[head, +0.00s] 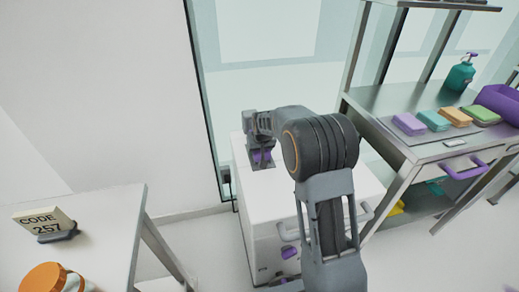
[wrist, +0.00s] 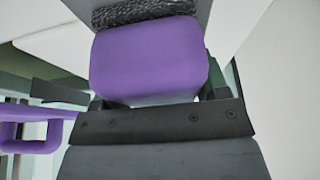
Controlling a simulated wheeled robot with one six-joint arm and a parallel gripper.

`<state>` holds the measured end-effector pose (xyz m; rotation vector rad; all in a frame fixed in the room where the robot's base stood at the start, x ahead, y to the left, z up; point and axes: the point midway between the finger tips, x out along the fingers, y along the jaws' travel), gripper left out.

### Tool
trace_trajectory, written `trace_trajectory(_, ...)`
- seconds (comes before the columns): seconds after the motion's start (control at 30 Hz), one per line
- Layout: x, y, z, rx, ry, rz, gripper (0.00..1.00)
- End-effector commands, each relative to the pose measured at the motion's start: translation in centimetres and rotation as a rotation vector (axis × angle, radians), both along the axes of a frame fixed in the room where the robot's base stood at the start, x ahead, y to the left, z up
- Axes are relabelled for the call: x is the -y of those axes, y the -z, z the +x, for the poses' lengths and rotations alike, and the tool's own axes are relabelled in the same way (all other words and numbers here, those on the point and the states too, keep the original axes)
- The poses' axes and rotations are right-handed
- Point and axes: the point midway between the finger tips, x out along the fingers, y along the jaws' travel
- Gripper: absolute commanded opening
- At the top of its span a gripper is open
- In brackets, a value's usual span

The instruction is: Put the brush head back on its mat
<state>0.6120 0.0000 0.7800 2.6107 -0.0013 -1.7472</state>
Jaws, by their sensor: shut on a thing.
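The brush head is a purple block (wrist: 150,62) with dark bristles along its far edge in the wrist view. In the head view, a bit of its purple (head: 258,157) shows below my gripper (head: 262,151), over the white cabinet top. My gripper is shut on the brush head; its fingers are mostly hidden behind the block in the wrist view. A dark grey patch that looks like the mat (head: 267,166) lies under the gripper. A grey surface also shows beyond the bristles in the wrist view. I cannot tell whether the brush head touches the mat.
The white cabinet (head: 262,215) has a purple handle part on its front. A metal bench (head: 392,100) at right holds several coloured sponges, a teal bottle (head: 459,76) and a purple bin (head: 500,101). A table (head: 105,225) at left carries a code sign (head: 44,221) and an orange-lidded jar (head: 50,281).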

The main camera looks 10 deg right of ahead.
Motion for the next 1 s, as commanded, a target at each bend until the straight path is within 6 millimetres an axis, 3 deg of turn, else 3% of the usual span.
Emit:
trace_trajectory(0.3, 0.0, 0.2, 0.0, 0.002, 0.0, 0.0, 0.42)
trace_trajectory(0.33, 0.0, 0.2, 0.0, 0.001, 0.0, 0.0, 0.7)
trace_trajectory(0.57, 0.0, 0.1, 0.0, 0.001, 0.0, 0.0, 0.92)
trace_trajectory(0.83, 0.0, 0.0, 0.0, 0.001, 0.0, 0.0, 0.93)
trace_trajectory(1.0, 0.0, -1.6, -0.5, 0.004, 0.0, 0.0, 0.93)
